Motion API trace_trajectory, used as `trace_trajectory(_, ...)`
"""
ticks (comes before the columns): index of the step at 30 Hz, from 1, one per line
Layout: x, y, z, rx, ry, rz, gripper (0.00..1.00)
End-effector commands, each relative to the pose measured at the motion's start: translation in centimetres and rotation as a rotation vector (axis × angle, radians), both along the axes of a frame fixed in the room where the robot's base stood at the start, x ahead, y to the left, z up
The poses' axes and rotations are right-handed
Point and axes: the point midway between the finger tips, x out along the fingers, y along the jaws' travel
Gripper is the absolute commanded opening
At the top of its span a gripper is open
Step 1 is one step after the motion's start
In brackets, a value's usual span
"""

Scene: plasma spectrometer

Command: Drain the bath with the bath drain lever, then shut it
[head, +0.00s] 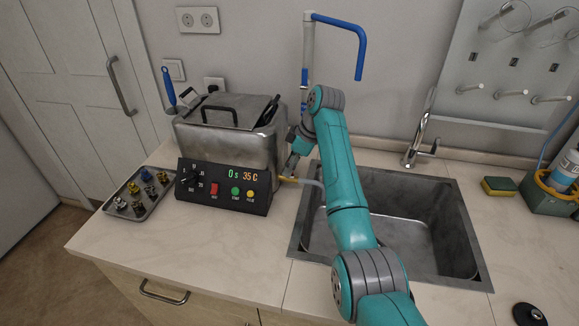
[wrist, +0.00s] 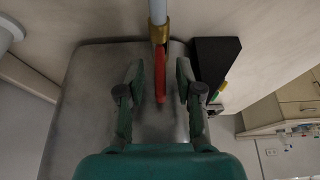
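The bath (head: 262,140) is a steel tank on the counter left of the sink, with its lid (head: 232,108) on top. In the wrist view, the bath drain lever (wrist: 160,88) is a red handle at a brass valve (wrist: 159,36), in line with the pale drain hose (wrist: 157,10). My gripper (wrist: 159,80) is open, with one finger on each side of the lever and a gap on both sides. In the head view, my gripper (head: 298,143) is at the bath's right side, and my arm hides the lever.
The control box (head: 225,186) reads 0 s and 35 C in front of the bath; its dark side (wrist: 212,60) is close to my right finger in the wrist view. The sink (head: 415,215) lies right of the bath. A tray (head: 140,192) of small fittings is at left.

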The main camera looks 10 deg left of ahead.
Motion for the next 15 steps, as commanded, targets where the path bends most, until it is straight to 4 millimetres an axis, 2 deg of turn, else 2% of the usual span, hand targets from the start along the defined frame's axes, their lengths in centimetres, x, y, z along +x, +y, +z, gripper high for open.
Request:
trace_trajectory(4, -0.01, 0.26, -0.68, 0.0, 0.0, 0.0, 0.35)
trace_trajectory(12, 0.01, 0.28, -0.74, 0.0, 0.0, 0.0, 0.35)
trace_trajectory(15, 0.01, 0.28, -0.73, 0.0, 0.0, 0.0, 0.1)
